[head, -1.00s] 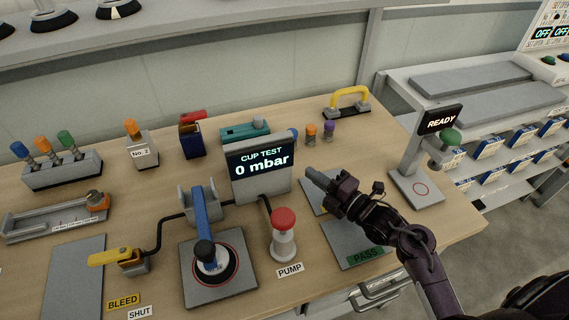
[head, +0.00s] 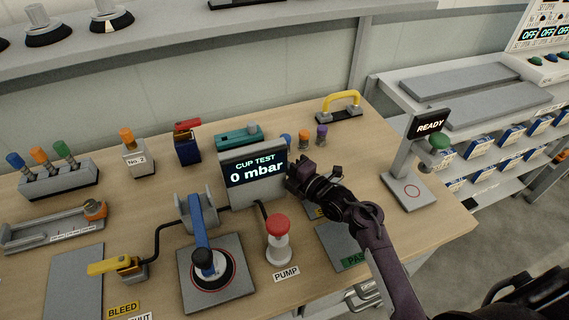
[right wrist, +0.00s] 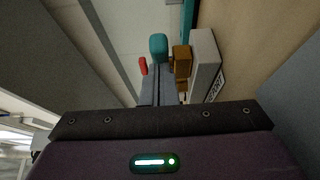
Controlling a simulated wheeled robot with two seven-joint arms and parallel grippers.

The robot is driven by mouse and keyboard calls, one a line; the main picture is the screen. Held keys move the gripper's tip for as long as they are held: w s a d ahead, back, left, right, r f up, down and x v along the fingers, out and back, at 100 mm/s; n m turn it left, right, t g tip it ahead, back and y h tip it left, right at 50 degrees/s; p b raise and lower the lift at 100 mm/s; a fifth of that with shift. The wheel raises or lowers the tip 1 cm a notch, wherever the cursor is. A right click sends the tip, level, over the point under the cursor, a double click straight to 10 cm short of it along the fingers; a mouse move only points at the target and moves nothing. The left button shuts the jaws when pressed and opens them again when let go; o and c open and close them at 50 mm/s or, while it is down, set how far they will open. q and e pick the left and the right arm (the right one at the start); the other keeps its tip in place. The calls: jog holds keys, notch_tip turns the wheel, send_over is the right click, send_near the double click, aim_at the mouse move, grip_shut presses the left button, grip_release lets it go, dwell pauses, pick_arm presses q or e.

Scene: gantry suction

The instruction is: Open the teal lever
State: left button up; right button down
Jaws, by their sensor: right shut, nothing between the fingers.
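A teal fixture (head: 237,136) sits at the back of the bench, partly hidden behind the cup test display (head: 253,172). In the right wrist view, a rounded teal piece (right wrist: 158,47) shows just past the fingertips, beside a brass-coloured block (right wrist: 181,58). I cannot tell if it touches the fingers. My right gripper (head: 298,174) is at the right edge of the display, in front of and right of the teal fixture. Its fingers (right wrist: 149,88) are shut with nothing between them; the head view hardly shows them. My left gripper is not in view.
The display reads 0 mbar. A red pump button (head: 278,226), a blue-handled cup stand (head: 201,240) and a yellow bleed lever (head: 110,266) stand in front. Small orange (head: 303,138) and purple (head: 321,134) knobs and a yellow handle (head: 340,101) are behind my right gripper.

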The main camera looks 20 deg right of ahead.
jog(key=n+g+y+b, duration=0.1)
jog(key=b, duration=0.2)
jog(key=w+d+n+g+y+b, duration=0.1)
jog(key=y+b, duration=0.1)
jog(key=b, duration=0.1)
jog(key=w+n+g+y+b, duration=0.1)
jog(key=b, duration=0.2)
jog(key=shift+d+f+n+g+y, duration=0.3)
jog(key=shift+d+n+y, duration=0.05)
jog(key=shift+n+y, duration=0.05)
jog(key=shift+w+r, duration=0.1)
jog(key=shift+r, duration=0.05)
jog(key=shift+r+b, duration=0.15)
jog(key=shift+b, duration=0.15)
